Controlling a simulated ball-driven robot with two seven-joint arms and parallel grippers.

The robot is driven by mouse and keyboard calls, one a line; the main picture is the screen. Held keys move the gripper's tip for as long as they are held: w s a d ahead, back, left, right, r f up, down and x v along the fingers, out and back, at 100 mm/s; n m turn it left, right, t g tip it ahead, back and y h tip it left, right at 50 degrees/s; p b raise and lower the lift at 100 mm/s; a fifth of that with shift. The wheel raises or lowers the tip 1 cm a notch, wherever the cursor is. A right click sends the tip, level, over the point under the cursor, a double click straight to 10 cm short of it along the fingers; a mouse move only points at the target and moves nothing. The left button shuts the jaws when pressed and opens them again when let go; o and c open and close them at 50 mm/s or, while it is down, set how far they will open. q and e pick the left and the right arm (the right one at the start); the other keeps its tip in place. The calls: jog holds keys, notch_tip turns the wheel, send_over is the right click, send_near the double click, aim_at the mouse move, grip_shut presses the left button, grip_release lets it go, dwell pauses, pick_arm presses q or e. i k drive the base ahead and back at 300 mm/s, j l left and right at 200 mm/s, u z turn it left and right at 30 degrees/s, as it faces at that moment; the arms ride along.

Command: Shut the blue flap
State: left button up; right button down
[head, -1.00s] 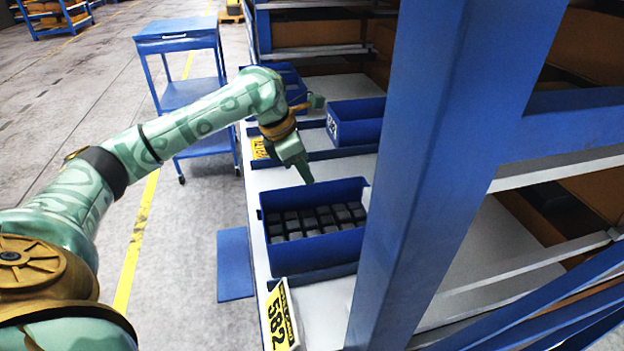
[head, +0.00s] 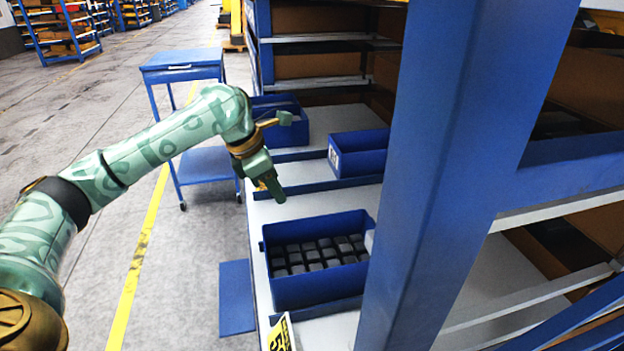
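The blue flap (head: 237,297) is a flat blue panel standing out from the shelf's left front edge, beside the bin of dark castings. It sits over the floor side, clear of the shelf top. My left gripper (head: 272,191) points down above the shelf's front edge, behind the bin and well up from the flap. It touches neither, and I see nothing held in it. Its fingers overlap, so I cannot tell whether they are open or shut. My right gripper is not in view.
A blue bin (head: 322,289) full of dark blocks stands on the pale shelf. Another blue bin (head: 359,155) is behind it. A thick blue post (head: 450,150) blocks the right side. A yellow label (head: 281,335) is at the front edge. A blue cart (head: 182,68) stands on the floor.

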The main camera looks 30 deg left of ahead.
aim_at(237, 316)
jog(key=u, duration=0.85)
